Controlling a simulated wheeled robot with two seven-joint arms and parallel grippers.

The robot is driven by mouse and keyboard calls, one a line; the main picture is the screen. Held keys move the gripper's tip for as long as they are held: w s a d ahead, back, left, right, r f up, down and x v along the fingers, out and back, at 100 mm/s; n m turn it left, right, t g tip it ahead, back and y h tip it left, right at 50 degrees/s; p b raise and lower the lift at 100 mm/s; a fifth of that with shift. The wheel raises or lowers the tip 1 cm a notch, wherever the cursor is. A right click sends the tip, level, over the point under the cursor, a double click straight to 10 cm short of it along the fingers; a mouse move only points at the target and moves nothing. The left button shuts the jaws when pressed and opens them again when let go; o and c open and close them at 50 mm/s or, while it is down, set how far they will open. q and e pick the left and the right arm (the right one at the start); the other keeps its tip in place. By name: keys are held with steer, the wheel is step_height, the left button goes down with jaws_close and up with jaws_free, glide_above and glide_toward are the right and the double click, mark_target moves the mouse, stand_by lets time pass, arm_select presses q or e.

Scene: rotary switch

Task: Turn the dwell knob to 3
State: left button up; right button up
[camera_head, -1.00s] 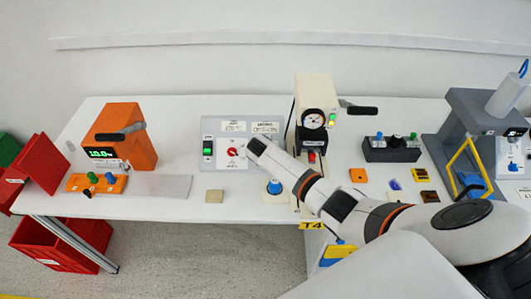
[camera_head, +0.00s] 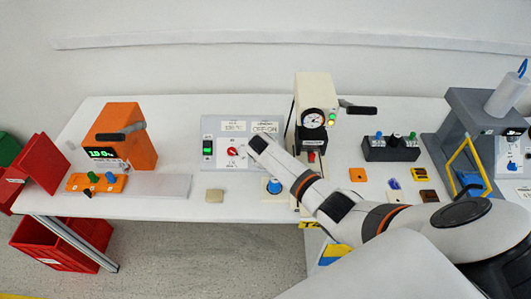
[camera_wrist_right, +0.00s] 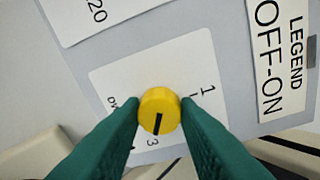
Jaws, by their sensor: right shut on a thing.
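The dwell knob (camera_wrist_right: 160,110) is a round yellow knob with a black pointer line, on a white plate (camera_wrist_right: 112,85) with printed figures. The pointer line runs toward the 3 at the bottom of the right wrist view. A 1 is printed above and to the right of the knob. My right gripper (camera_wrist_right: 160,104) has its green fingers on both sides of the knob and is shut on it. In the head view, my right gripper (camera_head: 256,146) is at the grey panel (camera_head: 212,130) and hides the knob. My left gripper is not in view.
A red knob (camera_head: 232,151) and a green-lit switch (camera_head: 208,147) are on the panel left of my gripper. A blue-topped knob (camera_head: 274,186) stands below it. A cream machine with a dial (camera_head: 313,118) stands close on the right. An orange device (camera_head: 128,138) is farther left.

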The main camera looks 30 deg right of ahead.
steer(key=o, duration=1)
steer(key=shift+s+a+r, duration=0.2)
steer(key=shift+s+r, duration=0.05)
steer(key=shift+r, duration=0.2)
steer(key=v, duration=1.1)
steer(key=shift+f, duration=0.1)
